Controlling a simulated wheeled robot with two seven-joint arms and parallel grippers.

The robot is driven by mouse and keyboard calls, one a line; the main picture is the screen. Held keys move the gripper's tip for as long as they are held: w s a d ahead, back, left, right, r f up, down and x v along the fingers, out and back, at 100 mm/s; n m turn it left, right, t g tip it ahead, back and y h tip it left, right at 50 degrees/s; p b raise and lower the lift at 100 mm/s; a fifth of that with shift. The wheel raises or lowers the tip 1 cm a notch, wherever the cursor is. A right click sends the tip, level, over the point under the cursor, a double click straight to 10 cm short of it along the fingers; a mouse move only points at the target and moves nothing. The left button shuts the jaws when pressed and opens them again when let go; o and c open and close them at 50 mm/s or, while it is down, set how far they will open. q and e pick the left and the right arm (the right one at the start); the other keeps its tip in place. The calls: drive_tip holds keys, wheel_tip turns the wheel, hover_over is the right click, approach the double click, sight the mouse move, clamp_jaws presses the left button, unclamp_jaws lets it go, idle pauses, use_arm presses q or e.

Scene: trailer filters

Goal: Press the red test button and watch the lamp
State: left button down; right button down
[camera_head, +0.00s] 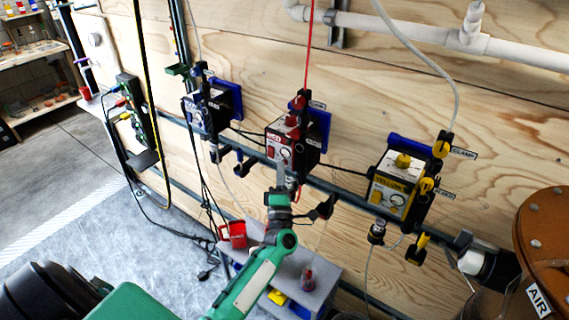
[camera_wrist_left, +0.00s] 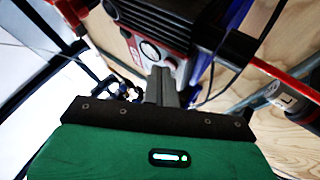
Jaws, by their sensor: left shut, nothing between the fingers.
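A black unit with a red front (camera_head: 279,153) hangs on the wooden wall, in the middle of three; it also shows in the left wrist view (camera_wrist_left: 173,22). Its front carries a small round dial (camera_head: 286,154). Red fittings (camera_head: 294,121) stand on its top. I cannot tell which part is the test button or the lamp. My left gripper (camera_head: 281,170) is shut and empty, just below and in front of the red front. In the left wrist view its fingers (camera_wrist_left: 162,75) point at the lower front; contact cannot be told. My right gripper is out of view.
A blue-labelled unit (camera_head: 207,109) hangs left, a yellow one (camera_head: 393,190) right. A grey rail (camera_head: 330,186), hoses and cables run around them. A brown tank (camera_head: 543,235) is at right.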

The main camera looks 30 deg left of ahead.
use_arm(q)
drive_tip(key=shift+w, duration=0.15)
idle(0.5)
drive_tip(key=shift+s, duration=0.8)
drive_tip(key=s, duration=0.1)
drive_tip(key=s+p, duration=0.1)
drive_tip(key=s, duration=0.3)
drive_tip(key=shift+a, duration=0.25)
idle(0.5)
